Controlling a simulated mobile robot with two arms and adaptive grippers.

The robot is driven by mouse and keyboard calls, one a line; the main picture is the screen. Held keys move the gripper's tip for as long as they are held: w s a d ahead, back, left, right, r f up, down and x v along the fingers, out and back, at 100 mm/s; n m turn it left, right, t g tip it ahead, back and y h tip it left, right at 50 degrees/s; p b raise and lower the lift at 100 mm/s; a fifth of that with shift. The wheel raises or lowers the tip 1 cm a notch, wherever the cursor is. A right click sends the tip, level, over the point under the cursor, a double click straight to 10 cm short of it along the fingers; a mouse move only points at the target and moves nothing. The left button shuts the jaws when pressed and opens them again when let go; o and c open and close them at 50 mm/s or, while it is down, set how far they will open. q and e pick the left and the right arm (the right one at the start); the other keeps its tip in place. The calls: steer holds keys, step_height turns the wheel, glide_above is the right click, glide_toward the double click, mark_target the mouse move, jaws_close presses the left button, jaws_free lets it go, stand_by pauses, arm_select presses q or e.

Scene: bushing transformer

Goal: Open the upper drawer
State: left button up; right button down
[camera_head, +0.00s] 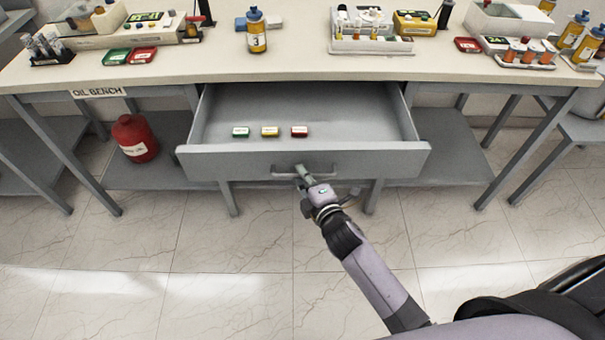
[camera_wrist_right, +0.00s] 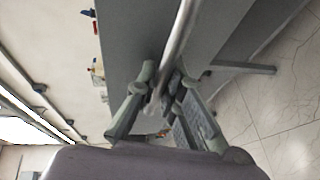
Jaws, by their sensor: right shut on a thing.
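A grey drawer (camera_head: 240,163) under the oil bench stands pulled well out. Three small labelled blocks lie inside it: a green one (camera_head: 240,132), a yellow one (camera_head: 270,131) and a red one (camera_head: 299,131). My right gripper (camera_head: 302,172) is at the middle of the drawer front, shut on the metal bar handle (camera_head: 325,168). In the right wrist view the handle (camera_wrist_right: 183,35) runs between the fingers of the gripper (camera_wrist_right: 160,92). My left gripper is not in view.
The bench top (camera_head: 200,62) holds bottles, trays and small boxes, with a bottle (camera_head: 256,32) above the drawer. A red container (camera_head: 135,138) stands on the lower shelf at left. The tiled floor in front is clear.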

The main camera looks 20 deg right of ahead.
steer(key=c, duration=2)
jaws_free()
steer(key=shift+o, duration=0.2)
steer(key=v, duration=1.2)
steer(key=shift+f, duration=0.1)
